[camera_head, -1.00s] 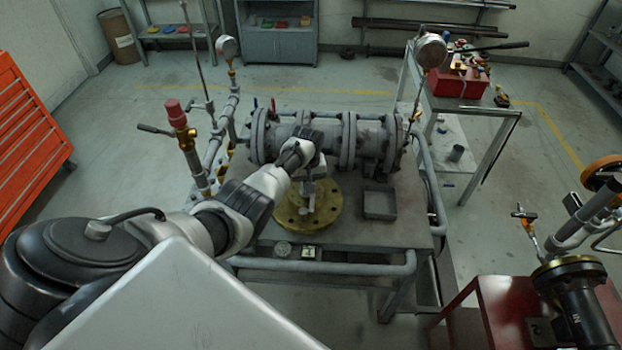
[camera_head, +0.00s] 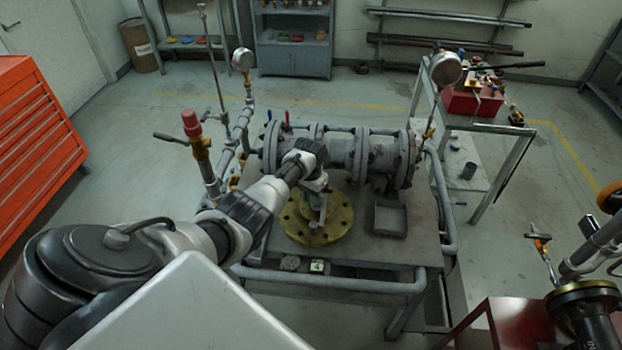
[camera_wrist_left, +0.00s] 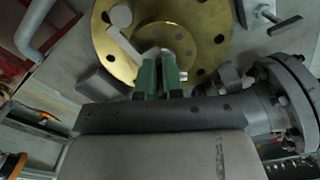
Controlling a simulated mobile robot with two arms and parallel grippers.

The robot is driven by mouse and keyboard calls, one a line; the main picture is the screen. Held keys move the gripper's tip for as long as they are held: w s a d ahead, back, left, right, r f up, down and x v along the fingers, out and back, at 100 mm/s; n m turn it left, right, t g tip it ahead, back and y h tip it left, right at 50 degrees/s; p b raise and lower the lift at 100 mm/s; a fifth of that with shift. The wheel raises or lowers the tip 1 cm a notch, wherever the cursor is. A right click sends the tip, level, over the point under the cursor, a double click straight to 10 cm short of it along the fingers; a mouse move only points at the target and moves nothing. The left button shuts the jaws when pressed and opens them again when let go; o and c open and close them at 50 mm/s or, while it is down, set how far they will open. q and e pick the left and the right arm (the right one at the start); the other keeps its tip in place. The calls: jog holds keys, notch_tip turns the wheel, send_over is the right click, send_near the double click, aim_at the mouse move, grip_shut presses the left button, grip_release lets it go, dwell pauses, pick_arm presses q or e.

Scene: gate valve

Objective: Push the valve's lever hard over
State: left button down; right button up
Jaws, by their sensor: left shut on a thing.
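The valve's round brass flange (camera_head: 335,231) lies flat on the grey bench, with bolt holes around its rim. It also shows in the wrist view (camera_wrist_left: 112,72). A pale metal lever (camera_wrist_left: 121,44) stands over the flange. My left gripper (camera_wrist_left: 158,62), with green fingers, is shut on the lever, just above the brass. In the head view my left gripper (camera_head: 318,192) is partly hidden behind my own wrist, and so is much of the lever. My right gripper is in neither view.
A grey flanged pipe (camera_head: 345,150) runs close behind the flange. A small open tray (camera_head: 391,218) sits to its right. A red-capped upright pipe (camera_head: 192,124) and gauges rise around the bench. A red stand (camera_head: 495,325) is at lower right.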

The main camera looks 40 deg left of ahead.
pick_arm(q)
jog(key=shift+a+m, duration=0.2)
jog(key=shift+m, duration=0.5)
dwell(1.1)
jog(key=c, duration=1.3)
grip_release()
jog(key=shift+o, duration=0.2)
notch_tip(320, 180, up, 11)
jog(key=b, duration=0.1)
jog(key=shift+b, duration=0.3)
jog(key=shift+f, duration=0.15)
